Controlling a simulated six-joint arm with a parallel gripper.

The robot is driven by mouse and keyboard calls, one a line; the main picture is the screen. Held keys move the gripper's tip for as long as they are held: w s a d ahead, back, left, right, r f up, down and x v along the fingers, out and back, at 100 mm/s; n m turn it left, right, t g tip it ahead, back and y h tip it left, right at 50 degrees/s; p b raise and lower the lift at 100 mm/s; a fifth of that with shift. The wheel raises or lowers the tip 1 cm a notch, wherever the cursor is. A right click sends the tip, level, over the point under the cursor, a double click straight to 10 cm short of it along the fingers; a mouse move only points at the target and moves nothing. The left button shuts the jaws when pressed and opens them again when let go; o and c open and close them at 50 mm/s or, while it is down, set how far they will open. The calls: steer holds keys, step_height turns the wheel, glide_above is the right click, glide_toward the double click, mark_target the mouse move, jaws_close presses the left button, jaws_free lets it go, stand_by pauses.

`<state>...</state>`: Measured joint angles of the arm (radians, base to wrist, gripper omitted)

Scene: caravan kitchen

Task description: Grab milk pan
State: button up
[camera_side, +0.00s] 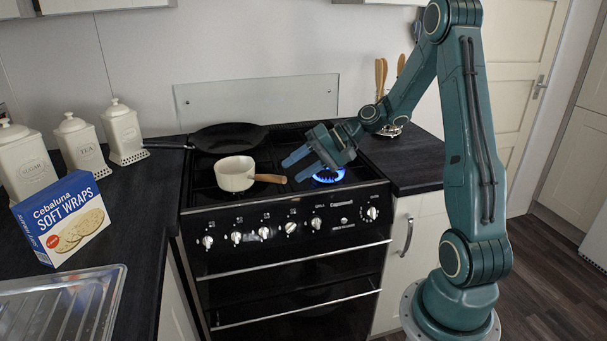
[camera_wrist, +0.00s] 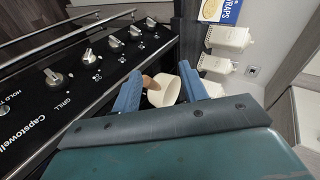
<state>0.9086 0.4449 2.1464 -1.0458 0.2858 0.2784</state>
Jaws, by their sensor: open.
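The milk pan (camera_side: 236,174) is a small cream pan on the front left of the hob. Its wooden handle (camera_side: 271,179) points right, toward my gripper (camera_side: 302,165). My gripper is open and empty, with its blue fingers just above and to the right of the handle's end. In the wrist view the pan (camera_wrist: 164,94) and its brown handle (camera_wrist: 150,82) show between the two blue fingers (camera_wrist: 162,93), beyond the tips. I cannot tell the exact gap between fingers and handle.
A blue flame (camera_side: 328,175) burns on the front right burner, close under my gripper. A black frying pan (camera_side: 229,136) sits at the back left. Cream canisters (camera_side: 123,130) and a wraps box (camera_side: 62,218) stand on the left worktop. A utensil holder (camera_side: 396,121) stands behind.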

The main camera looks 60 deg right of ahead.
mark_target(267, 178)
steer(key=d+f+m+t, duration=0.2)
steer(key=d+m+t, duration=0.1)
steer(key=d, duration=0.4)
steer(key=shift+s+d+f+m, duration=0.15)
steer(key=shift+d+f+m, duration=0.25)
steer(key=shift+m, duration=0.1)
steer(key=shift+x, duration=4.3)
steer(key=shift+r, duration=0.15)
steer(key=shift+x, duration=2.65)
steer(key=shift+d+r, duration=0.1)
jaws_close()
